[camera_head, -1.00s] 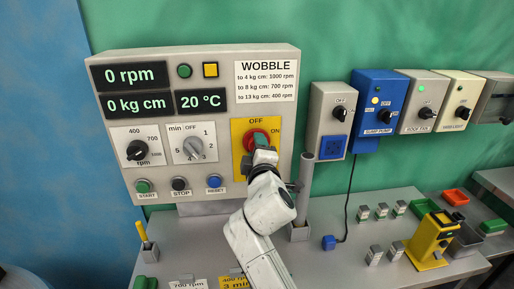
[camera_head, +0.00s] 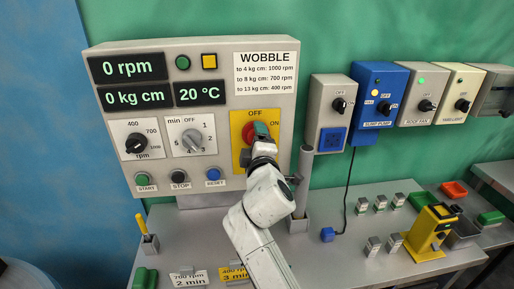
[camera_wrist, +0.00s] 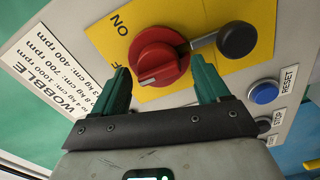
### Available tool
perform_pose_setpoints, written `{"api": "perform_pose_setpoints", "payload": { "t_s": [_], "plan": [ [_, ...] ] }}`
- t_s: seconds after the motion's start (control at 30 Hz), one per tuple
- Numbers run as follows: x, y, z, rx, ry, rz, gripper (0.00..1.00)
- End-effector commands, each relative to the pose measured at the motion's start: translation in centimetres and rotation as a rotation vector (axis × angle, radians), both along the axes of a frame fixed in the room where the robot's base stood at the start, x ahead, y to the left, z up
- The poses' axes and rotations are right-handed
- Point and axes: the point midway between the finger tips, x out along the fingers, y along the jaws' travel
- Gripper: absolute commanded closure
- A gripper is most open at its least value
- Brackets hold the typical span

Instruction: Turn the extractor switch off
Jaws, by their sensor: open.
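A red rotary switch (camera_head: 248,133) sits on a yellow plate (camera_head: 239,160) marked OFF at the top and ON at the right, on the grey control panel. No label reading extractor is legible. In the wrist view the red knob (camera_wrist: 160,55) shows a short white mark toward its lower left. A grey lever with a black round end (camera_wrist: 238,40) extends to its right. My gripper (camera_head: 262,130) is in front of the switch and hides part of it. In the wrist view my open gripper (camera_wrist: 162,72) has its green fingers either side of the knob's near edge, with nothing held between them.
The panel has two other dials (camera_head: 136,144) and a row of buttons (camera_head: 179,176). A grey post (camera_head: 303,180) stands close right of my arm. Several switch boxes (camera_head: 375,95) line the wall. The bench holds small blocks and a yellow device (camera_head: 430,230).

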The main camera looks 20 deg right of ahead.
Motion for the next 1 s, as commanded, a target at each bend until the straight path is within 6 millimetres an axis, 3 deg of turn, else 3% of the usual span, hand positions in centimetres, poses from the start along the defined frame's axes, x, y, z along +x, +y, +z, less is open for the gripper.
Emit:
{"api": "perform_pose_setpoints", "payload": {
  "t_s": [0.17,0.6,1.0],
  "plan": [
    [-1.8,0.6,-0.2,-0.001,0.000,0.003,0.25],
    [-9.0,2.6,-0.2,0.000,-0.001,0.003,0.25],
    [-10.2,2.8,0.0,0.000,0.001,0.001,0.25]
  ]
}}
